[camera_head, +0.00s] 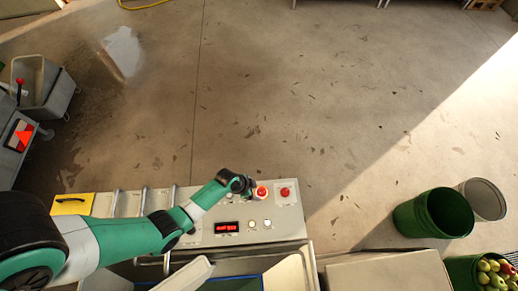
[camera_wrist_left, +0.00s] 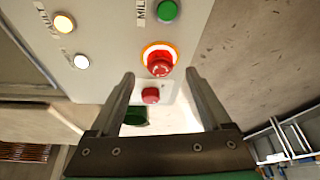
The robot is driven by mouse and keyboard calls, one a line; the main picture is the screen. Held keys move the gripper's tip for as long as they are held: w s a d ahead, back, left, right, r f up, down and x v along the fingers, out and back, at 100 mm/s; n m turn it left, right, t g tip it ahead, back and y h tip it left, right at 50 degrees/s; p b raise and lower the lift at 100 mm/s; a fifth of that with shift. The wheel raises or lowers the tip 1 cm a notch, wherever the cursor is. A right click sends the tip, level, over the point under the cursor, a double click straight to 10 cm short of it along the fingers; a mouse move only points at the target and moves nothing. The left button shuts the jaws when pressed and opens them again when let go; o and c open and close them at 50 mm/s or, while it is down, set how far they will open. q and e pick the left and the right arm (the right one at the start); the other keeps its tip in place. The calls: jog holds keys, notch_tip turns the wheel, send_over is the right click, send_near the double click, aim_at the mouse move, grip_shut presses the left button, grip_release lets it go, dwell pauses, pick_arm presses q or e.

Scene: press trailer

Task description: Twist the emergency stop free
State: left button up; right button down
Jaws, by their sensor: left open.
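The control panel (camera_head: 205,236) is pale grey. The emergency stop (camera_head: 262,191) is a red mushroom knob with a glowing orange-yellow ring, and it also shows in the left wrist view (camera_wrist_left: 160,65). My left gripper (camera_head: 253,188) is just left of this knob in the head view. In the left wrist view my left gripper (camera_wrist_left: 160,74) is open and empty, its fingertips on either side of the knob in the picture. I cannot tell how deep the tips reach. My right gripper is in neither view.
A second red button (camera_head: 286,192) sits on a pale plate beside the knob. A green button (camera_wrist_left: 167,10), two pale buttons and a red-lit display (camera_head: 227,227) are on the panel. Green bins (camera_head: 418,216) stand at right.

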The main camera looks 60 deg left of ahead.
aim_at(260, 192)
pick_arm(q)
jog(key=b+x, duration=0.1)
jog(key=x, duration=0.2)
jog(key=shift+f+b, duration=0.25)
jog(key=shift+b, duration=0.1)
jog(key=shift+w+d+f+b, duration=0.1)
jog(key=shift+w+f+b, duration=0.25)
jog(key=shift+f, duration=0.15)
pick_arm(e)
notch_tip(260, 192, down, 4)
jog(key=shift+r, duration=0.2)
pick_arm(q)
grip_shut()
